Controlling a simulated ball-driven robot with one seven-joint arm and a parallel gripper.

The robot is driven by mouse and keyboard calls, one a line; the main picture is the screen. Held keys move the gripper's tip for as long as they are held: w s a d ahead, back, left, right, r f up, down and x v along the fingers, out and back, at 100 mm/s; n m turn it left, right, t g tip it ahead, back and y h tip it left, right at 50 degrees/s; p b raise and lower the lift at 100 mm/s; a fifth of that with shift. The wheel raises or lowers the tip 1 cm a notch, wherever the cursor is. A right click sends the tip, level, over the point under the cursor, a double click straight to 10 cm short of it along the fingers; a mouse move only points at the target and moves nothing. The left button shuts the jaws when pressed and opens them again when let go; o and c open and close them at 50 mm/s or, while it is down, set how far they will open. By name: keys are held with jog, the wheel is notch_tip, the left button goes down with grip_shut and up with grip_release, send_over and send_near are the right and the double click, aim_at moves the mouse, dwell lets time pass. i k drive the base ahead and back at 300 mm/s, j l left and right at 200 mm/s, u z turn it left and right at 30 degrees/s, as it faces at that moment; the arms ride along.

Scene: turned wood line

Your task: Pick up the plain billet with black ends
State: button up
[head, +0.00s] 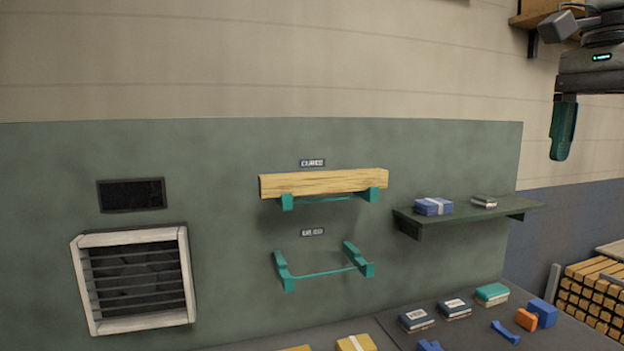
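A long plain wooden billet (325,183) lies level across the two arms of the upper teal wall rack (287,202). Its visible left end looks wood-coloured; I cannot make out black on it. A stack of wooden billets (597,290) lies at the right edge, partly cut off, and its ends look light wood-coloured. My gripper (563,130) hangs at the upper right, in front of the wall and well away from both. One teal finger shows clearly; whether it is open or shut cannot be seen.
The lower teal rack (325,272) is empty. A shelf (470,218) with a blue pack (433,206) and a small grey item juts out at right. The bench below (290,338) holds boxes, blue pieces and an orange block (526,319). A vent (135,280) is at left.

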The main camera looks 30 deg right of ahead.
aim_at(316, 182)
jog(key=i+j, duration=0.1)
jog(key=i, duration=0.4)
jog(key=i+j, duration=0.1)
jog(key=i, duration=0.4)
jog(key=i+j, duration=0.15)
jog(key=i, duration=0.35)
